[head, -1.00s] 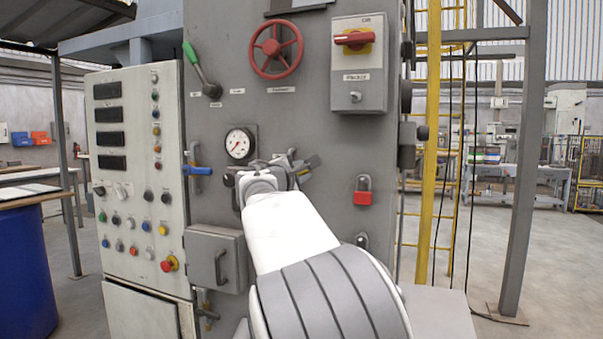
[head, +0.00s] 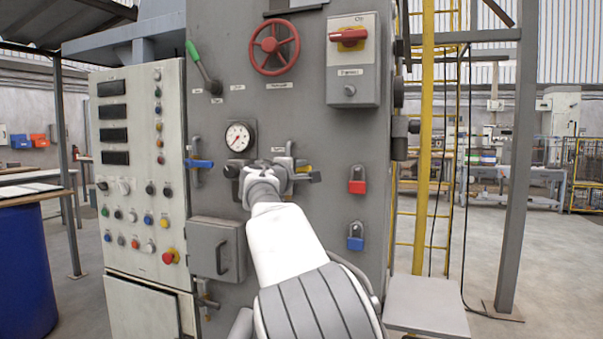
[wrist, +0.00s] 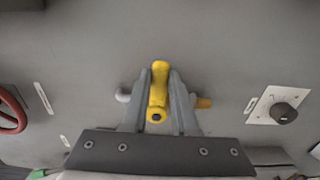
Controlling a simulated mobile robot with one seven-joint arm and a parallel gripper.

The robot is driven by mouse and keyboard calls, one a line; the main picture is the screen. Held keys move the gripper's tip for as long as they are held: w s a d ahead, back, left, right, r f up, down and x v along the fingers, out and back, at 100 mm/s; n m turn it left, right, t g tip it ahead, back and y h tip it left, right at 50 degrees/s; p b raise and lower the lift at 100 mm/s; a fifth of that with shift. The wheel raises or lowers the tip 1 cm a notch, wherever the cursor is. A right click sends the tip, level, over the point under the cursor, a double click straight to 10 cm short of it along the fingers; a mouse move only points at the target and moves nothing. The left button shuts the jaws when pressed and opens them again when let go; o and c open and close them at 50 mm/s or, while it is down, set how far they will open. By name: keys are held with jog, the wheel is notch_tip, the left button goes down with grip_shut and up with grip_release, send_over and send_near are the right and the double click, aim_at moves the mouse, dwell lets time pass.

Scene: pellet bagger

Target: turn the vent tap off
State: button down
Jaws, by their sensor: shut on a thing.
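The tap with a yellow handle (head: 304,169) is mounted on the grey machine panel, right of the pressure gauge. Its label is too small to read, but I take it as the vent tap. In the wrist view the yellow handle (wrist: 158,88) lies between the two fingers of my gripper (wrist: 156,104), which is shut on it. The handle lies crosswise to the tap's short pipe, whose pale end and brass end (wrist: 203,102) show on either side. In the head view my gripper (head: 300,174) partly covers the tap.
A blue-handled tap (head: 199,163) and the gauge (head: 238,136) are to the left. A red handwheel (head: 276,47) and green lever (head: 201,65) are above. Red (head: 357,181) and blue (head: 355,238) padlocks hang to the right. A grey box with a handle (head: 217,249) juts out lower left.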

jog(key=shift+f, duration=0.1)
dwell(0.3)
jog(key=c, duration=0.7)
grip_release()
jog(key=b+v, duration=0.2)
jog(key=v, duration=1.5)
jog(key=shift+s+a+b, duration=0.1)
jog(key=shift+s+b, duration=0.1)
jog(key=shift+b, duration=0.1)
